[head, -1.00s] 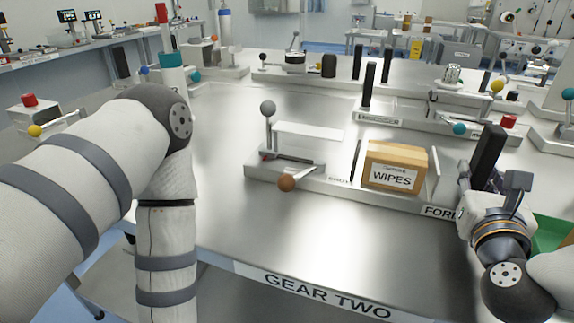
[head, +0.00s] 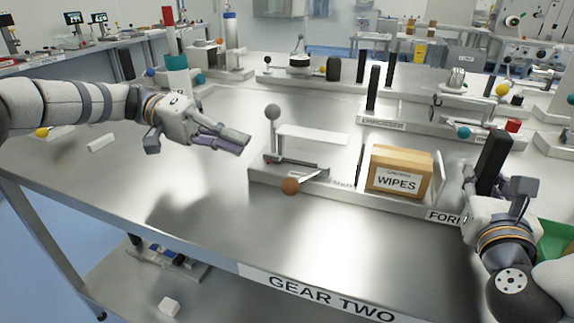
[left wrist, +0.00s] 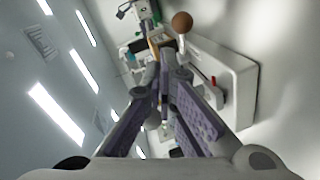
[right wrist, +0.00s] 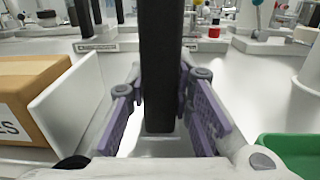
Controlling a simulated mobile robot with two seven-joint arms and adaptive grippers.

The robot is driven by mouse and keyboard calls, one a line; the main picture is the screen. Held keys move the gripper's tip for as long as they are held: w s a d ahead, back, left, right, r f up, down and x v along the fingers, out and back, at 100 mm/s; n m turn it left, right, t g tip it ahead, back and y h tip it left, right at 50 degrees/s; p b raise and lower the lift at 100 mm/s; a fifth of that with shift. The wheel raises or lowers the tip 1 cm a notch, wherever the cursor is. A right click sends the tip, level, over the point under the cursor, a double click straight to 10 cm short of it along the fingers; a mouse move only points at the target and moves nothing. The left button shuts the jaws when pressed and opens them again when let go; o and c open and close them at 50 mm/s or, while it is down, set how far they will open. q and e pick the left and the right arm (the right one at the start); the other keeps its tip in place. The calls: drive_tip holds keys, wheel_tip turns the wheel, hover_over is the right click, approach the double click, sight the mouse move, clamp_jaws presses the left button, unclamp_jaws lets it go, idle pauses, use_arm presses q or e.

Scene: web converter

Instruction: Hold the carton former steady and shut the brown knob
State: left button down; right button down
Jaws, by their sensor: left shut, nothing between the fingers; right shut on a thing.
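The carton former (head: 345,190) is a light grey base on the metal table, with a "FORM..." label on its front edge. The brown knob (head: 290,187) sits on a short lever at its front left. It also shows near the top of the left wrist view (left wrist: 182,22). My left gripper (head: 246,146) is shut and empty, up and left of the knob, apart from it. My right gripper (head: 485,182) is shut around a black upright post (right wrist: 160,70) at the former's right end. The post's sides show between the purple finger pads.
A wipes carton (head: 399,172) stands on the former. A grey-knobbed lever (head: 272,113) rises at its left, beside a white flat plate (head: 312,138). A green bin (head: 556,240) is at the right. The table's front left is clear.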

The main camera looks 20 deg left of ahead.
sight(258, 169)
use_arm(q)
drive_tip(key=a+f+n+t, duration=0.1)
drive_tip(key=a, duration=0.1)
drive_tip(key=a+f+n+t, duration=0.1)
drive_tip(key=a, duration=0.1)
drive_tip(key=a+f+n, duration=0.1)
drive_tip(key=a+n, duration=0.1)
drive_tip(key=a, duration=0.1)
drive_tip(key=shift+w+t, duration=0.4)
drive_tip(key=shift+d, duration=0.1)
drive_tip(key=x, duration=1)
drive_tip(key=shift+d, duration=0.1)
drive_tip(key=shift+s+d+f, duration=0.1)
drive_tip(key=shift+s+d, duration=0.25)
drive_tip(key=shift+d, duration=0.2)
drive_tip(key=shift+s+d+f, duration=0.1)
drive_tip(key=shift+s+d, duration=0.3)
drive_tip(key=shift+d, duration=0.15)
drive_tip(key=shift+s+d+f, duration=0.1)
drive_tip(key=shift+s+d, duration=0.25)
drive_tip(key=shift+d, duration=0.15)
drive_tip(key=shift+s+d+n+t, duration=0.15)
drive_tip(key=shift+s+n+t, duration=0.1)
drive_tip(key=shift+n+t, duration=0.3)
